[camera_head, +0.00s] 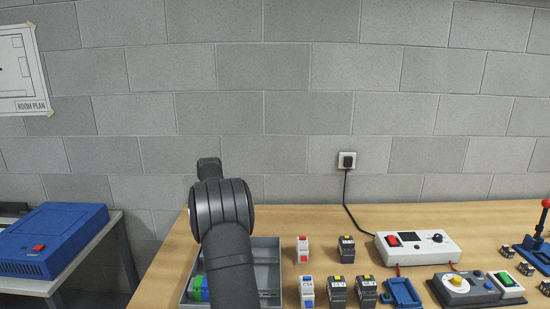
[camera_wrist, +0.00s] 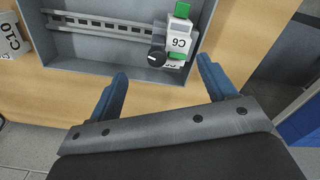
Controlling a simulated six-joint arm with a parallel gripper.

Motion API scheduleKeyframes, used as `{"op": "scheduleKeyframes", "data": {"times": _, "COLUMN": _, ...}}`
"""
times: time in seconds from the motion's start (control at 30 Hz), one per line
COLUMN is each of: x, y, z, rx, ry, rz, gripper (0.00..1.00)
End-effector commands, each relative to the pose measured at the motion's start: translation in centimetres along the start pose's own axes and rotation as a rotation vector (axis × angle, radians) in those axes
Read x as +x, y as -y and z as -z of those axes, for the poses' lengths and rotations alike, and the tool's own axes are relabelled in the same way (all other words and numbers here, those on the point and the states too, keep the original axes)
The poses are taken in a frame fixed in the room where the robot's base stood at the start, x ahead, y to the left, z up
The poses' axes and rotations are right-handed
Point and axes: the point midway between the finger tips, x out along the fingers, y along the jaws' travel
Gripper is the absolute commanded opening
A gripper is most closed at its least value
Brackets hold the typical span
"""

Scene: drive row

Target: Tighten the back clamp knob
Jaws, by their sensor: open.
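In the wrist view a dark round knob (camera_wrist: 157,58) with a pale mark sits beside a white block labelled C6 (camera_wrist: 179,40) with green parts, at the right end of a slotted metal rail (camera_wrist: 100,24). I cannot tell whether this is the back clamp knob; no other knob shows there. The rail lies in a grey tray (camera_wrist: 84,61). My gripper (camera_wrist: 163,70) is open, its blue fingers apart and empty. Its fingertips appear just below the knob in the picture, with no visible contact. In the head view my arm hides much of the tray (camera_head: 264,241) and the gripper.
Several small modules, such as a red and white one (camera_head: 303,250), stand right of the tray. Further right are a white box with a red switch (camera_head: 418,246) and a grey dial unit (camera_head: 468,287). A blue case (camera_head: 50,240) sits on a separate left table.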

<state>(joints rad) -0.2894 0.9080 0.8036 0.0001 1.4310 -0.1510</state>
Motion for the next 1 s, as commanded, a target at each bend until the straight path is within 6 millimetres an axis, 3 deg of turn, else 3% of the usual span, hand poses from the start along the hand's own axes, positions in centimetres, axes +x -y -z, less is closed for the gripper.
{"op": "scheduleKeyframes", "data": {"times": 0.5, "x": -3.9, "y": 0.0, "z": 0.0, "rx": 0.000, "ry": -0.001, "rz": 0.000, "gripper": 0.76}}
{"op": "scheduleKeyframes", "data": {"times": 0.87, "x": -4.0, "y": 0.0, "z": 0.0, "rx": 0.000, "ry": -0.001, "rz": 0.000, "gripper": 0.76}}
{"op": "scheduleKeyframes", "data": {"times": 1.0, "x": -3.2, "y": 0.0, "z": 0.0, "rx": 0.000, "ry": 0.000, "rz": 0.000, "gripper": 0.76}}
